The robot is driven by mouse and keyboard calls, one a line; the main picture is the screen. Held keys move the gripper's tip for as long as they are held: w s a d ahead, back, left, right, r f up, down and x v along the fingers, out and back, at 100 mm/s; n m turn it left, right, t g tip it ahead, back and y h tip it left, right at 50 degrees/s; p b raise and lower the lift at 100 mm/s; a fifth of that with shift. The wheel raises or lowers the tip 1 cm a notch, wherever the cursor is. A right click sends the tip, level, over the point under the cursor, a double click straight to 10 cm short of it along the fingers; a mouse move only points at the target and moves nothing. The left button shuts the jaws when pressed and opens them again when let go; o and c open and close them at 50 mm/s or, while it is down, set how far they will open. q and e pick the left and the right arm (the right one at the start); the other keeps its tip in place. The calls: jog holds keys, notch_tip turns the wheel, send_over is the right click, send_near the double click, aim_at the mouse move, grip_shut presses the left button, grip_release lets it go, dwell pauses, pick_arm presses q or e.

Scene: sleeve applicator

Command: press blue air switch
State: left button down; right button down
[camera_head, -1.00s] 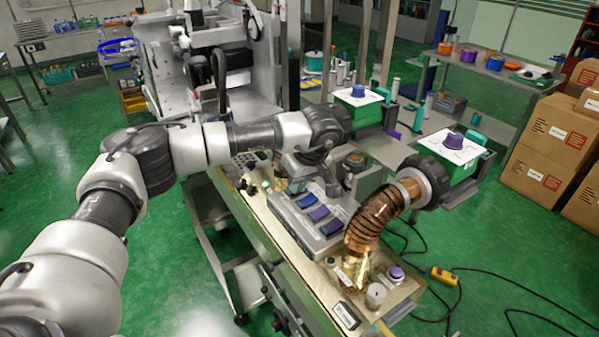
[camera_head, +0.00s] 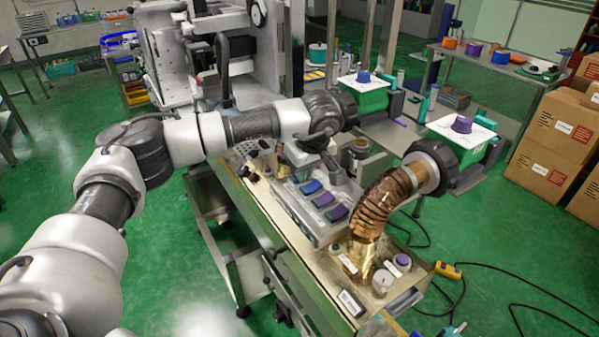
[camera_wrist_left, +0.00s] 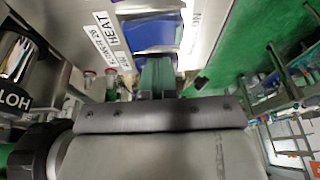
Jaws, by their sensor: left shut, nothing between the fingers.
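The blue switch (camera_head: 311,187) is the rearmost of a short row of rocker switches on a pale grey control box (camera_head: 297,211). Two purple switches (camera_head: 323,199) sit in front of it. In the left wrist view the blue switch (camera_wrist_left: 152,34) lies just past my fingertips, beside a white label reading HEAT (camera_wrist_left: 108,33). My left gripper (camera_wrist_left: 157,72) is shut and empty. Its dark green fingers overlap the near edge of the blue switch in that view; I cannot tell if they touch. In the head view my left wrist hangs just behind the switches and hides the fingers.
A ribbed copper hose (camera_head: 376,211) stands right of the switch box. Round knobs (camera_head: 383,279) sit at the bench's front. Cardboard boxes (camera_head: 556,139) are stacked at far right. Cables lie on the floor.

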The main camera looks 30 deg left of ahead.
pick_arm(q)
jog(key=shift+w+d+r, duration=0.1)
jog(key=shift+w+d, duration=0.05)
jog(key=shift+w, duration=0.1)
jog(key=shift+d+r, duration=0.15)
jog(key=shift+r, duration=0.2)
jog(key=b+v, duration=0.3)
jog(key=v, duration=0.7)
